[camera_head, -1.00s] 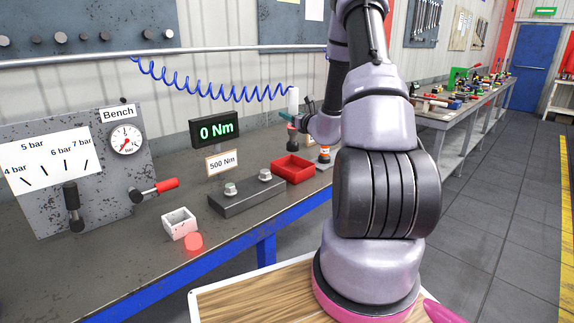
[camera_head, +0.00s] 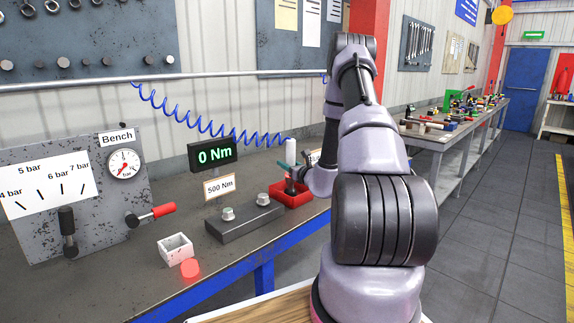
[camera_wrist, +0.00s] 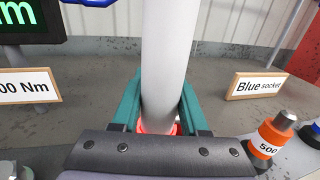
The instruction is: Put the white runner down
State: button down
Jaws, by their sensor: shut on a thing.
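The white runner (camera_head: 291,149) is an upright white cylinder. It also fills the middle of the wrist view (camera_wrist: 167,55). My gripper (camera_head: 294,170) is shut on it, with teal fingers on either side of it in the wrist view (camera_wrist: 161,108). In the head view the runner stands over the red tray (camera_head: 305,196), and a dark lower part shows between its white body and the tray. In the wrist view red shows around its lower end. My gripper hides part of this end, so I cannot tell whether it touches the tray floor.
A two-post grey block (camera_head: 245,220) and the 0 Nm display (camera_head: 212,153) stand left of the tray. An orange-banded piece marked 500 (camera_wrist: 270,140) and a Blue socket sign (camera_wrist: 258,87) are close on the right. A small white box (camera_head: 175,250) sits near the bench's front edge.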

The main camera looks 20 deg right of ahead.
jog(key=shift+c, duration=2.1)
grip_release()
jog(key=shift+f, duration=0.15)
